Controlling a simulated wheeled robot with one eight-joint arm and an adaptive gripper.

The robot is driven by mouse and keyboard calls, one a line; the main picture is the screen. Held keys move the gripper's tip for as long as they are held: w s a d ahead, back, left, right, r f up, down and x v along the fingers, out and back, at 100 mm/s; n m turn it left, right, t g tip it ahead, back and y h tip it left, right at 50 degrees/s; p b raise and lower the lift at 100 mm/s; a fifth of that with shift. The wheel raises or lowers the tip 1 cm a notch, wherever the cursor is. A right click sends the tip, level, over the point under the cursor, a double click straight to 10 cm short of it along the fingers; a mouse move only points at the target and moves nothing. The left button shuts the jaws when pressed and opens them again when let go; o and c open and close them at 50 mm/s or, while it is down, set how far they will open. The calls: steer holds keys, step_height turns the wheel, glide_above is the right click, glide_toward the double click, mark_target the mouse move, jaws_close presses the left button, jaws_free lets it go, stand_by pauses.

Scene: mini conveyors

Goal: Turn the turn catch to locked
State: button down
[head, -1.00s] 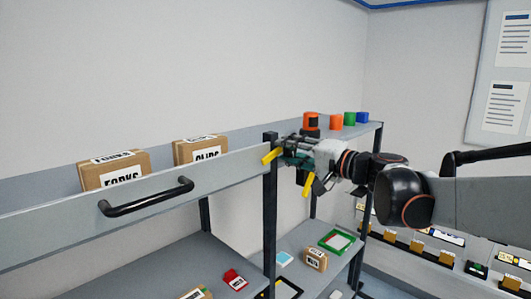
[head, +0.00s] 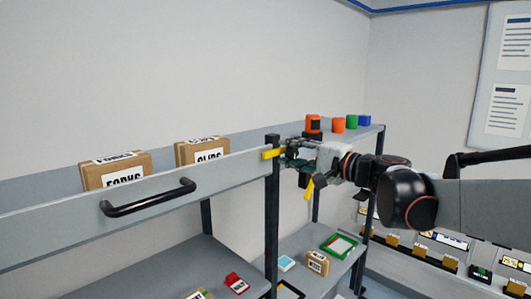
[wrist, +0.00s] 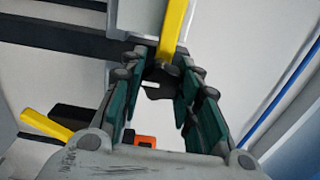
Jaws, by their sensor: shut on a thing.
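The yellow turn catch (head: 271,154) is at the right end of the grey front panel, by the dark post. It lies about level across them in the head view. In the wrist view, the yellow catch (wrist: 174,28) runs up from between my fingertips, over the grey panel end. My gripper (head: 287,156) is shut on the catch's near end. The green-padded fingers (wrist: 160,75) stand either side of it, and its pivot is partly hidden. A second yellow piece (head: 309,188) slants below my gripper and also shows at left in the wrist view (wrist: 45,126).
The grey front panel (head: 60,230) carries a black handle (head: 148,197), with two cardboard boxes behind it. Small boxes lie on the lower shelf.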

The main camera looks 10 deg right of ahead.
steer(key=c, duration=1.2)
jaws_free()
steer(key=shift+d, duration=0.1)
